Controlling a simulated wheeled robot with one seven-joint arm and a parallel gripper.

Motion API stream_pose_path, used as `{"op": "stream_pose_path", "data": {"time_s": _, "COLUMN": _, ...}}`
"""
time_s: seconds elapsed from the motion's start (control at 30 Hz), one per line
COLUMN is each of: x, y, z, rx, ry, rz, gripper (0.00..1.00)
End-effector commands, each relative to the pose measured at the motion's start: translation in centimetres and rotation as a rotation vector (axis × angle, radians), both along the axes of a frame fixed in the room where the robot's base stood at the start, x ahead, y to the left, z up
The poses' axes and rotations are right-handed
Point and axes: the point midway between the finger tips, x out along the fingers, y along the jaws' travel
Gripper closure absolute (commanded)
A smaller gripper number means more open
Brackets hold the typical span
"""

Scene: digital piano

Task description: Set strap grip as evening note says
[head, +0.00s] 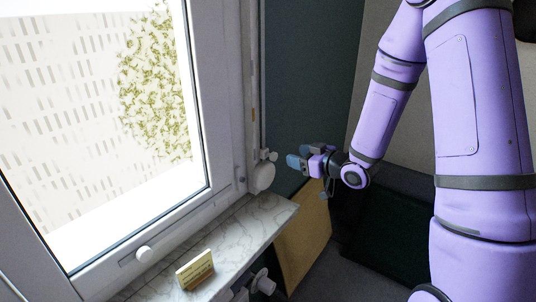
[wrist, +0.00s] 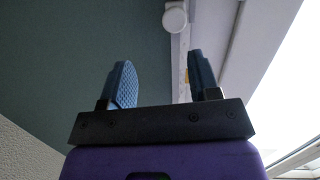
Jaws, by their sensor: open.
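A note card (head: 195,270) stands on the marble sill in the head view; its writing is too small to read. A pale strap or rail (head: 261,80) runs down the wall right of the window to a round white housing (head: 262,177). A small white piece (head: 271,156), perhaps the strap grip, sits at its top. The housing also shows in the wrist view (wrist: 175,17). My gripper (head: 303,156) is open and empty, a little right of the housing. In the wrist view, its blue fingers (wrist: 162,75) are apart, with nothing between them.
The marble sill (head: 255,225) juts out below my gripper. A radiator valve (head: 262,283) is under the sill. A wooden panel (head: 303,235) stands below my gripper.

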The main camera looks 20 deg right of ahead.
Motion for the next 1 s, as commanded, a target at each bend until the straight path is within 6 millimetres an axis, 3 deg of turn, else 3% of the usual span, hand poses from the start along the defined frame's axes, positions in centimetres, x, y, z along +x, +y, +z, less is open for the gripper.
{"op": "stream_pose_path", "data": {"time_s": 0.13, "x": -0.5, "y": 0.5, "z": -1.8, "rx": 0.107, "ry": -0.046, "rz": 0.057, "gripper": 0.44}}
{"op": "stream_pose_path", "data": {"time_s": 0.43, "x": -0.6, "y": 1.0, "z": -2.5, "rx": 0.182, "ry": -0.084, "rz": 0.093, "gripper": 0.44}}
{"op": "stream_pose_path", "data": {"time_s": 1.0, "x": 6.4, "y": 6.1, "z": -2.4, "rx": 0.180, "ry": -0.085, "rz": 0.092, "gripper": 0.44}}
